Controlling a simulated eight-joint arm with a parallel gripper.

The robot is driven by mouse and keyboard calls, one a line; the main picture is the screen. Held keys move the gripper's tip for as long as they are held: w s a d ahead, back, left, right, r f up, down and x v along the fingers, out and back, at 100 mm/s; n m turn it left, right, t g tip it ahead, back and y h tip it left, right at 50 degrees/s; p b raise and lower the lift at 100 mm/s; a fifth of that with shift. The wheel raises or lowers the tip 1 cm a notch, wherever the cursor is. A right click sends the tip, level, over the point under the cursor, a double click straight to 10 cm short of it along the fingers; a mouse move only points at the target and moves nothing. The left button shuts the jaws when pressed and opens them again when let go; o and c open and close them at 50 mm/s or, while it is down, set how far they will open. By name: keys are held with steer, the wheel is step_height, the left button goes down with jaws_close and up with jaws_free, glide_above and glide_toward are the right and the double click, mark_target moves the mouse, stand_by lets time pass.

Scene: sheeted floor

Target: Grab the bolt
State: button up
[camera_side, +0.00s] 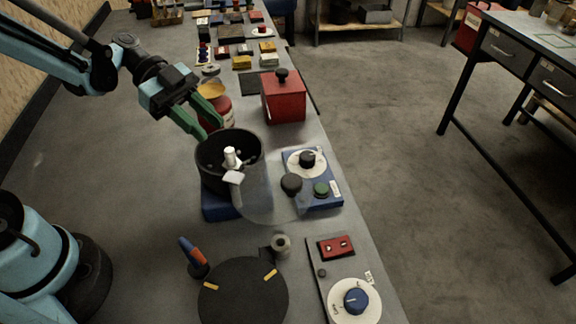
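No clearly recognisable bolt shows. A small white upright piece (230,156) stands inside the round black bowl (203,178), but I cannot tell whether it is the bolt. A short grey cylinder (281,242) stands near the black round plate (243,300). My gripper (211,128) has two green fingers, spread apart with nothing visible between them. It is just above and behind the bowl's far rim, close to the red jar.
A clear disc with a black knob (291,184) lies beside the bowl. A blue control box (325,190) is to its right. A red jar (222,112) and red lidded box (284,97) stand behind. An orange-and-blue-handled tool (190,252) is near the plate.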

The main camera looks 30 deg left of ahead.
mark_target(228, 149)
steer(key=shift+x, duration=2.7)
steer(key=shift+s+f, duration=0.15)
steer(key=shift+a, duration=0.1)
jaws_close()
